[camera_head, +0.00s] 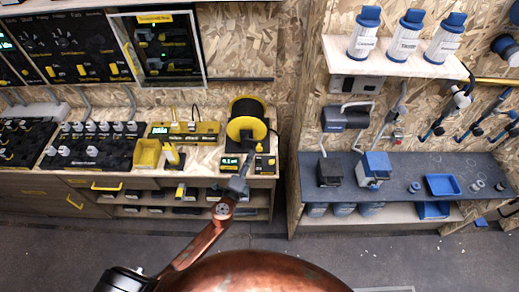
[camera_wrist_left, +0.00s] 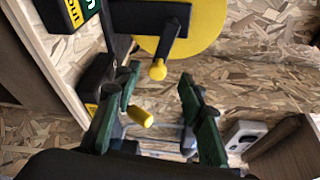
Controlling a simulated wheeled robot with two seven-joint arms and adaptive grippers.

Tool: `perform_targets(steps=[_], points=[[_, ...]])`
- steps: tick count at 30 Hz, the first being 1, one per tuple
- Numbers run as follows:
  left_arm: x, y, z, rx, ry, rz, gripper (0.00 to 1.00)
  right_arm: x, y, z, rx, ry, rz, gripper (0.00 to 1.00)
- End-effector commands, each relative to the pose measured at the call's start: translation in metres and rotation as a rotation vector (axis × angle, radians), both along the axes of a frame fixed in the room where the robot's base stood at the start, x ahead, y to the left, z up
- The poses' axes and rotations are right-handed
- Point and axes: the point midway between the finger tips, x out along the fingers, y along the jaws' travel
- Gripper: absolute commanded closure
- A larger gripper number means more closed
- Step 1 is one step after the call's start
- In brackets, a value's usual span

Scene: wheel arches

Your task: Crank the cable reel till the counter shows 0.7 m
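The cable reel (camera_head: 246,118) has a yellow disc and black drum and stands at the right end of the left bench. Its yellow disc (camera_wrist_left: 203,28) fills the top of the wrist view. A black bar with a yellow knob (camera_wrist_left: 157,70) hangs before it. A yellow cylinder (camera_wrist_left: 140,116) lies between the finger lines; what it belongs to is unclear. The counter (camera_head: 230,161) has a lit display, too small to read surely. My left gripper (camera_head: 238,184) is in front of the reel, fingers (camera_wrist_left: 160,84) apart and nothing clamped. My right gripper is out of view.
A yellow control box (camera_head: 184,131) and a yellow bin (camera_head: 147,153) stand left of the reel. A wooden partition divides this bench from the right-hand bench (camera_head: 410,170), which holds blue items. Shelves with small items lie below the reel.

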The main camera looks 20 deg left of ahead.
Motion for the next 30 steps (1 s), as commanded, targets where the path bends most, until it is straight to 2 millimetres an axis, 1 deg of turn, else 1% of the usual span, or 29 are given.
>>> perform_targets(steps=[1, 4, 8, 12, 15, 18, 22, 29, 30], points=[[0.004, -0.008, -0.002, 0.031, -0.002, -0.028, 0.63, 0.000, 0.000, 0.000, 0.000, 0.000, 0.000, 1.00], [0.012, -0.015, -0.005, 0.057, -0.002, -0.053, 0.63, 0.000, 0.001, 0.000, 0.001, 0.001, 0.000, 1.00], [0.030, -0.018, -0.007, 0.057, -0.003, -0.053, 0.63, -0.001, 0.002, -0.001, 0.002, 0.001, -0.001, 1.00], [0.052, -0.020, -0.010, 0.056, -0.004, -0.052, 0.63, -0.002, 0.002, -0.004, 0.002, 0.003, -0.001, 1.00], [0.066, -0.020, -0.012, 0.055, -0.003, -0.052, 0.63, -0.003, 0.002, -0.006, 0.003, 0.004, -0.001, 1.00], [0.075, -0.021, -0.013, 0.054, -0.003, -0.051, 0.63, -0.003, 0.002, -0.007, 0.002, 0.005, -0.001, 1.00], [0.080, -0.021, -0.013, 0.053, -0.002, -0.051, 0.63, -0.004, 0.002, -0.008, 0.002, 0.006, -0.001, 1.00], [0.081, -0.021, -0.013, 0.052, -0.002, -0.049, 0.63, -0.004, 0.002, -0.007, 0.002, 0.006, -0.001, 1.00], [0.081, -0.021, -0.013, 0.052, -0.002, -0.049, 0.64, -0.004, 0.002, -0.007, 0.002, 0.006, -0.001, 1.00]])
